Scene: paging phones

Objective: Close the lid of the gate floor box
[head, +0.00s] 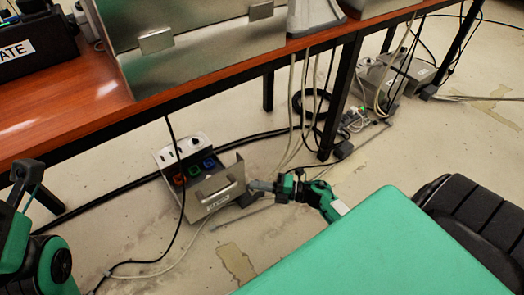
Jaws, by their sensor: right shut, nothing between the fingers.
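The gate floor box (217,203) is a grey metal box on the floor below the desk, left of centre, with a label on its front. Its lid (214,186), a grey plate with a handle, stands tilted up. Orange, blue and green sockets (194,171) show uncovered behind it, below a white panel (165,157). My right gripper (254,185) is shut and empty, just right of the lid. I cannot tell whether it touches the lid. Part of my left arm shows at the left edge, but its fingers do not show.
The wooden desk (70,105) overhangs the back, with black legs (341,95). Cables (172,240) run across the floor beside the box. A second grey floor box (375,82) stands at the back right. Bare concrete floor (165,275) lies in front.

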